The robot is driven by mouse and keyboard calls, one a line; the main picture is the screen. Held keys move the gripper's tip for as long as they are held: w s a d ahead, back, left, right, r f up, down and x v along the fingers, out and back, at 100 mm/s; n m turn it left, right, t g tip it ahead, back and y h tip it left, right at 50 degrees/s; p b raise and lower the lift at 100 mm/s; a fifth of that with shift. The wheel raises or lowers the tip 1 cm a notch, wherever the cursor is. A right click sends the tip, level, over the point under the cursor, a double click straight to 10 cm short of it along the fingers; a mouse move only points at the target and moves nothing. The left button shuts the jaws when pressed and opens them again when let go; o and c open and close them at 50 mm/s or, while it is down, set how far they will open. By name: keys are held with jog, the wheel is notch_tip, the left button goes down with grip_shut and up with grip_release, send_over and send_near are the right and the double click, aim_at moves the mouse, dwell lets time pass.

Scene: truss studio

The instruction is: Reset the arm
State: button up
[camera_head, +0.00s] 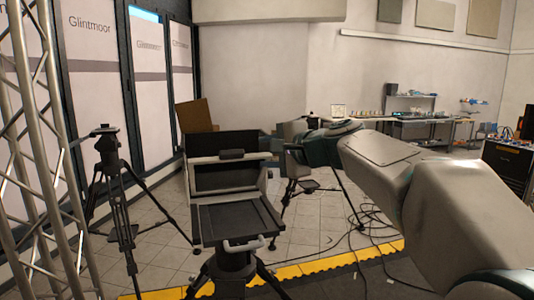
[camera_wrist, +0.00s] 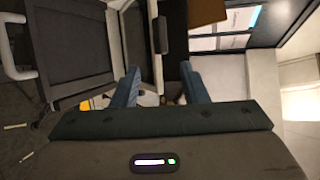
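My arm reaches in from the right in the head view. My gripper (camera_head: 268,143) is at its far end, close to the right side of an upright dark panel in a light frame (camera_head: 222,178). In the wrist view my gripper (camera_wrist: 160,82) shows two blue fingers spread well apart. I see nothing held between them. The panel's edge (camera_wrist: 156,45) and a dark block on it (camera_wrist: 162,33) lie beyond the fingers. Whether a finger touches the frame I cannot tell.
A flat dark tray (camera_head: 238,222) on a stand is in front of the panel. A tripod (camera_head: 112,190) and a metal truss (camera_head: 40,150) stand at left. Cables (camera_head: 375,225) and a yellow strip (camera_head: 310,268) lie on the floor. A workbench (camera_head: 420,119) is at the back right.

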jog(key=s+d+f+n+g+h, duration=0.2)
jog(key=s+d+f+n+h, duration=0.1)
jog(key=s+f, duration=0.7)
jog(key=s+d+f+n+g+h, duration=0.3)
jog(key=s+d+f, duration=0.3)
jog(key=s+f, duration=0.3)
jog(key=s+d+f+n+g+h, duration=0.3)
jog(key=s+d+f+n, duration=0.1)
jog(key=s+f, duration=0.6)
jog(key=shift+s+d+f+n, duration=0.35)
jog(key=shift+s+n, duration=0.2)
jog(key=shift+n, duration=0.25)
jog(key=shift+c, duration=0.4)
jog(key=shift+d, duration=0.15)
